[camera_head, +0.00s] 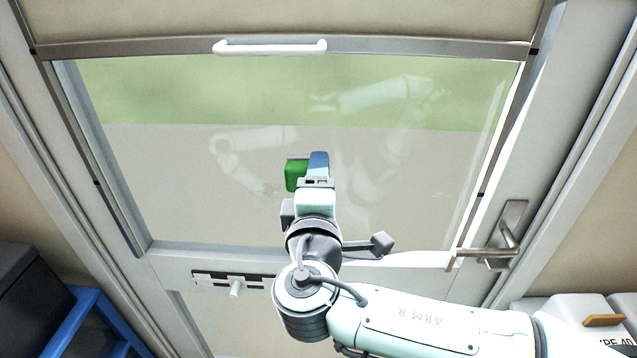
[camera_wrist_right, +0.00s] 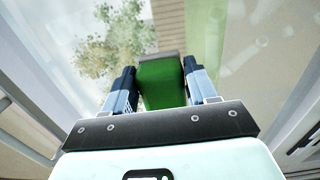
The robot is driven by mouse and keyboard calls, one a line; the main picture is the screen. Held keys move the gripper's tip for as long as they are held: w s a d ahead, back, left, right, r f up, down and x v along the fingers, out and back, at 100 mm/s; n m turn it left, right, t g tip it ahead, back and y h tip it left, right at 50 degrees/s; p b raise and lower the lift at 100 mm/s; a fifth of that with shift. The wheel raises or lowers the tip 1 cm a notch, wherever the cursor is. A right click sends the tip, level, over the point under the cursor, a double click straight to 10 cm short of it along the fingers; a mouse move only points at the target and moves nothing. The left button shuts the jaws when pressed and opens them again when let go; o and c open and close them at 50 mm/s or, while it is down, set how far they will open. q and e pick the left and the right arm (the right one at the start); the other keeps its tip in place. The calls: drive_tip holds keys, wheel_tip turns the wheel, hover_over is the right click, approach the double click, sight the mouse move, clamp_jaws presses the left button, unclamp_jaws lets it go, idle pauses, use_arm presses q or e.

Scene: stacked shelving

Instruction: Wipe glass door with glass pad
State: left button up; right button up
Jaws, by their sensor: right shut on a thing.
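The glass door (camera_head: 420,200) fills the middle of the head view, a large pane in a light grey frame with a reflection of my arms in it. My right gripper (camera_head: 308,170) is in front of the middle of the pane. It is shut on the green glass pad (camera_head: 294,174), which also shows between the two fingers in the right wrist view (camera_wrist_right: 162,84). The pad is close to the glass; whether it touches cannot be told. My left gripper is not in view except perhaps as a faint reflection.
A metal door handle (camera_head: 497,247) sits on the right of the frame. A white bar (camera_head: 270,47) runs along the top rail. A blue rack (camera_head: 85,325) with a dark box (camera_head: 30,295) stands at lower left, and white containers (camera_head: 565,308) at lower right.

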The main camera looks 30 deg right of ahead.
drive_tip(key=shift+w+a+f, duration=0.1)
drive_tip(key=shift+w+a, duration=0.45)
drive_tip(key=shift+a, duration=0.25)
drive_tip(key=shift+w+a+f, duration=0.1)
drive_tip(key=shift+w+a, duration=0.5)
drive_tip(key=shift+a, duration=0.2)
drive_tip(key=shift+w+a, duration=0.55)
drive_tip(key=shift+a, duration=0.25)
use_arm(q)
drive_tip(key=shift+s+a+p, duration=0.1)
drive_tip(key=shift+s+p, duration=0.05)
drive_tip(key=shift+p, duration=0.45)
use_arm(e)
drive_tip(key=shift+w+a+r, duration=0.1)
drive_tip(key=shift+w+a, duration=0.35)
drive_tip(key=shift+a, duration=0.25)
drive_tip(key=shift+w+a+f, duration=0.1)
drive_tip(key=shift+w+a, duration=0.4)
drive_tip(key=shift+a, duration=0.25)
drive_tip(key=shift+w+a+r, duration=0.1)
drive_tip(key=shift+w+a, duration=0.35)
drive_tip(key=shift+a, duration=0.25)
drive_tip(key=shift+s, duration=0.1)
